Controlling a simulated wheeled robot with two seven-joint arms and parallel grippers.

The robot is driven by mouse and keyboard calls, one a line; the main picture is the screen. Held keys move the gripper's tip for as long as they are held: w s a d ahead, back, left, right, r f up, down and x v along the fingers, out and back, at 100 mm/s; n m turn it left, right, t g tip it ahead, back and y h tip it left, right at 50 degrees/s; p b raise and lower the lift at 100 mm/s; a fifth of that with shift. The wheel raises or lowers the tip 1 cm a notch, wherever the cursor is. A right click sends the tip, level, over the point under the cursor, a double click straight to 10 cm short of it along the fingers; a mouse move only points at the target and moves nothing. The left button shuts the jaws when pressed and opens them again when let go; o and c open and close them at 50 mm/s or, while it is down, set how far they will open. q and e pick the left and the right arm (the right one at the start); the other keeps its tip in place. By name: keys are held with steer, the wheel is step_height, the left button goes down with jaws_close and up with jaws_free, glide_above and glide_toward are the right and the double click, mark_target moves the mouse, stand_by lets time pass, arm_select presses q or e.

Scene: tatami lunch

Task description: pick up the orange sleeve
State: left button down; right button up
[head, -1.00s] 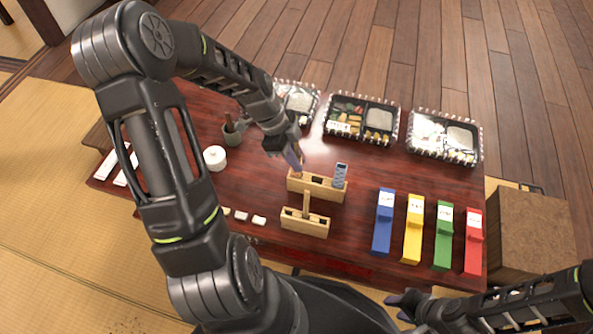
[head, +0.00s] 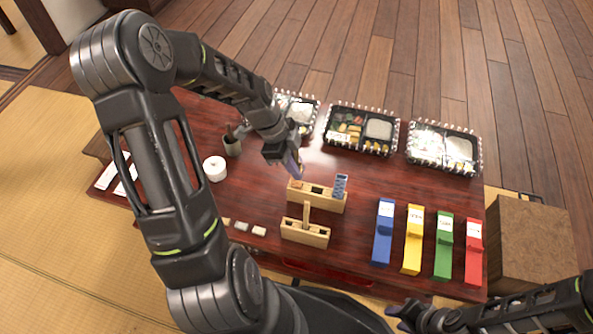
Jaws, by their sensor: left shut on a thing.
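My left gripper (head: 291,163) is shut on a small, mostly hidden thing, which looks like the orange sleeve (head: 300,173). Only a little of it shows at the fingertips. The gripper is just above the left end of a light wooden holder (head: 318,203). A blue patterned sleeve (head: 340,187) stands in the right end of that holder, and the slots left of it look dark and empty. My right gripper (head: 397,309) is at the bottom of the view, away from the holders. Its fingers look apart and empty.
A second wooden holder (head: 304,236) with an upright piece stands in front. Blue (head: 383,232), yellow (head: 412,240), green (head: 443,245) and red (head: 473,251) boxes stand right. Lunch trays (head: 361,130) line the back. A white round pot (head: 215,169) and grey cup (head: 232,146) stand left.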

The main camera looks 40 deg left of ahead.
arm_select(q)
step_height(320, 180, up, 9)
steer(key=shift+r+p, duration=0.1)
steer(key=shift+p, duration=1.15)
